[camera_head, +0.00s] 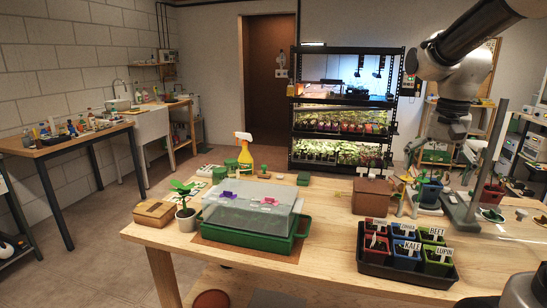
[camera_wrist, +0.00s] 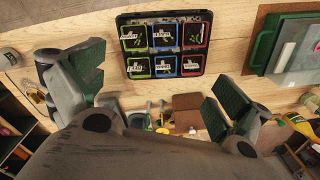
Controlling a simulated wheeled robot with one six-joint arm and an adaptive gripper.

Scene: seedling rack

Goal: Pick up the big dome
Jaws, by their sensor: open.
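The big dome (camera_head: 243,212) is a clear, boxy plastic cover with a purple and a pink vent on top. It sits on a green tray (camera_head: 238,238) at the middle front of the bench in the head view. In the wrist view part of the dome (camera_wrist: 301,58) shows at the right edge, cut off by the frame. My gripper (camera_wrist: 152,88) is open and empty, its green-padded fingers wide apart. It is above the bench, apart from the dome, nearer the seedling pots. My arm comes in from the upper right of the head view; its fingers are hard to make out there.
A black tray (camera_head: 407,280) holds several labelled pots right of the dome. A potted plant (camera_head: 186,217) and a cardboard box (camera_head: 154,212) stand left of it. A yellow spray bottle (camera_head: 245,157) stands behind. A brown box (camera_head: 372,196) and a metal stand (camera_head: 480,170) are further right.

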